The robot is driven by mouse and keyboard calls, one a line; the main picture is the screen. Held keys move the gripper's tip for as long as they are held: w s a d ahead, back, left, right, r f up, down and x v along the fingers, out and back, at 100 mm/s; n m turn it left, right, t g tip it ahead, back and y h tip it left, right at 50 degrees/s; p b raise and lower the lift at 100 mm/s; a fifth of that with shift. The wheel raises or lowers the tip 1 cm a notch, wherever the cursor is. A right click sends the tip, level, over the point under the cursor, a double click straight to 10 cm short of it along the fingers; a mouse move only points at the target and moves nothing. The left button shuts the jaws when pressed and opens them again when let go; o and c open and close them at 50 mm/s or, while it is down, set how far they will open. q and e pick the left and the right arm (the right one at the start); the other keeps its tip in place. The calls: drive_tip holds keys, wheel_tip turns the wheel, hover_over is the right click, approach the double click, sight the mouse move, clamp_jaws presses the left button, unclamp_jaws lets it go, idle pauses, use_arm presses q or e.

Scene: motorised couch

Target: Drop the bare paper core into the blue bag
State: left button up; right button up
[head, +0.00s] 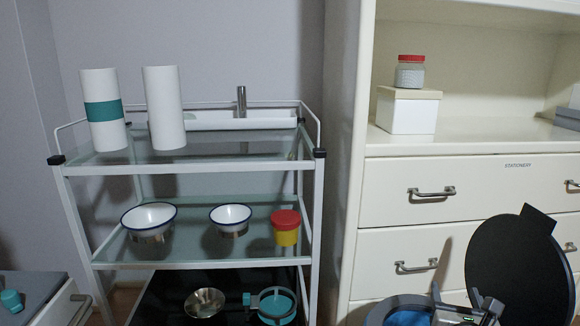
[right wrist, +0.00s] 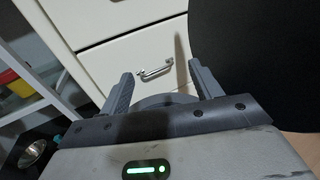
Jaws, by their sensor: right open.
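The blue bag (head: 408,318) shows only in part at the bottom edge of the head view, lining a round opening; its inside is hidden. My right gripper (head: 457,294) is just right of it, in front of the drawers. In the right wrist view the gripper (right wrist: 160,80) is open, its two fingers wide apart with nothing held between them. A grey curved rim (right wrist: 168,100) shows behind the fingers. I cannot make out a bare paper core in either view. My left gripper is out of view.
A black round lid (head: 515,262) stands raised at right, close to my right gripper. A white cabinet (head: 460,190) is behind. The glass trolley (head: 185,262) holds two upright paper rolls (head: 165,108), (head: 103,110), a horizontal white roll (head: 240,122), bowls (head: 148,216) and a red-lidded yellow pot (head: 286,232).

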drive_tip(key=f+p+v, duration=0.1)
drive_tip(key=p+v, duration=0.1)
drive_tip(key=v, duration=1.3)
drive_tip(key=s+a+r+m+g+y, duration=0.1)
drive_tip(key=s+a+r+m+y, duration=0.2)
drive_tip(key=a+m, duration=0.6)
drive_tip(key=s+a+r+m+g+y, duration=0.1)
drive_tip(key=s+a+m+y, duration=0.2)
drive_tip(key=a+m+y, duration=0.55)
drive_tip(key=s+a+r+m+g+y, duration=0.1)
drive_tip(key=s+a+r+m+y, duration=0.3)
drive_tip(key=m, duration=0.9)
use_arm(q)
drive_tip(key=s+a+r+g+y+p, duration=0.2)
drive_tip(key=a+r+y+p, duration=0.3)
drive_tip(key=p, duration=2.1)
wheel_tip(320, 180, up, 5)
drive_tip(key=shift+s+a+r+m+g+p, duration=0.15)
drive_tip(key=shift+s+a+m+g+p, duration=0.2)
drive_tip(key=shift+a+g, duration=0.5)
use_arm(e)
drive_tip(key=s+d+r+g+h, duration=0.1)
drive_tip(key=d+r+g+h, duration=0.2)
drive_tip(key=r, duration=0.6)
drive_tip(key=d+h, duration=0.2)
drive_tip(key=h, duration=0.1)
drive_tip(key=shift+s+d+r+h, duration=0.2)
drive_tip(key=shift+d+r+h, duration=0.05)
drive_tip(key=shift+h, duration=0.1)
